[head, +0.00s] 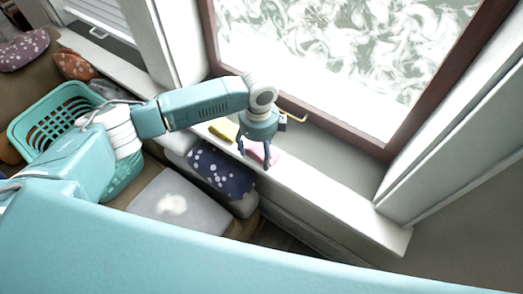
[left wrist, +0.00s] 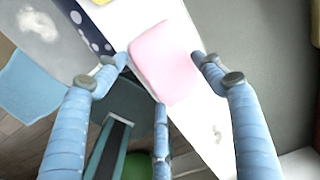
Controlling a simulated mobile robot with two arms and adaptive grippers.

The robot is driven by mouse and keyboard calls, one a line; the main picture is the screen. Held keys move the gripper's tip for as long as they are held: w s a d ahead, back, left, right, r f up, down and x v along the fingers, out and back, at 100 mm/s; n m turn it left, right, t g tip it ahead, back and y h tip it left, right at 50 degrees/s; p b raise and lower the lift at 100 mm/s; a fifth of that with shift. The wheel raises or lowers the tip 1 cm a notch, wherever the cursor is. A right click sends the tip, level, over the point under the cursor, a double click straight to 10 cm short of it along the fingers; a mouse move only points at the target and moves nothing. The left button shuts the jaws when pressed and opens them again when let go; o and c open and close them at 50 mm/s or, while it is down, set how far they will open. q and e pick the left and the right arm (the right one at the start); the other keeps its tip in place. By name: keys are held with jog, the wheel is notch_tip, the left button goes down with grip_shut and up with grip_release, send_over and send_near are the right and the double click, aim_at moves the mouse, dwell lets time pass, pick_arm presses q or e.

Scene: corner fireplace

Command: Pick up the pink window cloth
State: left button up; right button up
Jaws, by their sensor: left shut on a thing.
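The pink window cloth (head: 273,156) lies at the white window sill in the head view, partly hidden by my gripper. In the left wrist view the cloth (left wrist: 165,65) is a soft pink rectangle over the sill's edge. My left gripper (head: 254,158) points down at it from above, and its blue fingers are shut on the cloth. In the left wrist view the gripper (left wrist: 161,62) has one finger on each side of the cloth and a third below it. Whether the cloth is clear of the sill I cannot tell. My right gripper is not in view.
A yellow cloth (head: 224,129) lies on the sill left of my gripper. Below are a dark spotted cushion (head: 220,172) and a grey cushion (head: 170,207). A teal basket (head: 45,128) stands at the left. The brown window frame (head: 345,138) rises behind; the sill (head: 345,205) is clear to the right.

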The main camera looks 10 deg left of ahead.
aim_at(260, 151)
pick_arm(q)
jog(key=shift+r, duration=0.2)
notch_tip(260, 151, up, 20)
jog(key=shift+f+b, duration=0.15)
jog(key=shift+b, duration=0.15)
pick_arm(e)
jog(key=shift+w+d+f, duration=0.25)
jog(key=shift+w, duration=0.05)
pick_arm(q)
jog(key=shift+o, duration=0.7)
jog(key=shift+d, duration=0.1)
jog(key=shift+c, duration=0.7)
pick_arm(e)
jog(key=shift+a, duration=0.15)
